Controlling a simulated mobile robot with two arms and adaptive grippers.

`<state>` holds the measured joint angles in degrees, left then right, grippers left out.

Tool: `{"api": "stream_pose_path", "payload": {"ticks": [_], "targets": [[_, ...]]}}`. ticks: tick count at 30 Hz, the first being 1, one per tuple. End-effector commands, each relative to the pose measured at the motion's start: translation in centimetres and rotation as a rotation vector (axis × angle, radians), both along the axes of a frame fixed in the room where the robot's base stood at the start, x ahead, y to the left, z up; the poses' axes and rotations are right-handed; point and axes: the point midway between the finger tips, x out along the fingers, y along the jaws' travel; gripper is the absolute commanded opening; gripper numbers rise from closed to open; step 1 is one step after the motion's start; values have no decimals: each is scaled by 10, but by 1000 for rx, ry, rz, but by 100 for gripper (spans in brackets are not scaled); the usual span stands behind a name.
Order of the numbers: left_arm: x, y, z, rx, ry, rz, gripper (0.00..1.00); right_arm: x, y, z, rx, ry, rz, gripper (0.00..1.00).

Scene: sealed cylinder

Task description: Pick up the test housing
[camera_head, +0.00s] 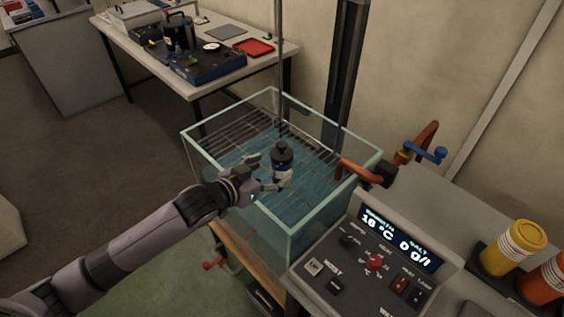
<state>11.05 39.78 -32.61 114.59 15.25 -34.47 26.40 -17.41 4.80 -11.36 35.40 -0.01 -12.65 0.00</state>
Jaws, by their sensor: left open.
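A small dark cylinder with a blue band and a pale lower part, which looks like the test housing (282,157), is upright at the glass water tank (205,160), in line with a thin vertical rod. My left gripper (262,174) is open over the tank. Its fingers are spread just to the left of the cylinder and point at it. One finger is near its upper left side, the other near its lower end. I cannot tell whether they touch it. My right gripper is not in view.
A control panel (375,265) with a lit display stands at the right front, beside yellow (512,250) and orange containers. An orange-brown handle (355,172) is at the tank's right edge. A back table (215,95) holds a dark case and a red tray (254,47).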

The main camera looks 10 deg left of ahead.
Motion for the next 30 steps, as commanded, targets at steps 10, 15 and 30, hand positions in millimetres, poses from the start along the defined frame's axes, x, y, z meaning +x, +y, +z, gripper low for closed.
{"api": "stream_pose_path", "payload": {"ticks": [10, 15, 30], "targets": [[25, -9, -10, 1, 1, 1, 74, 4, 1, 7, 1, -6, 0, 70], [45, -16, -21, 0, -1, 1, 74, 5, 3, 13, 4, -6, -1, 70], [57, -21, -28, 1, 0, 0, 69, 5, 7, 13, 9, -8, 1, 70]]}}
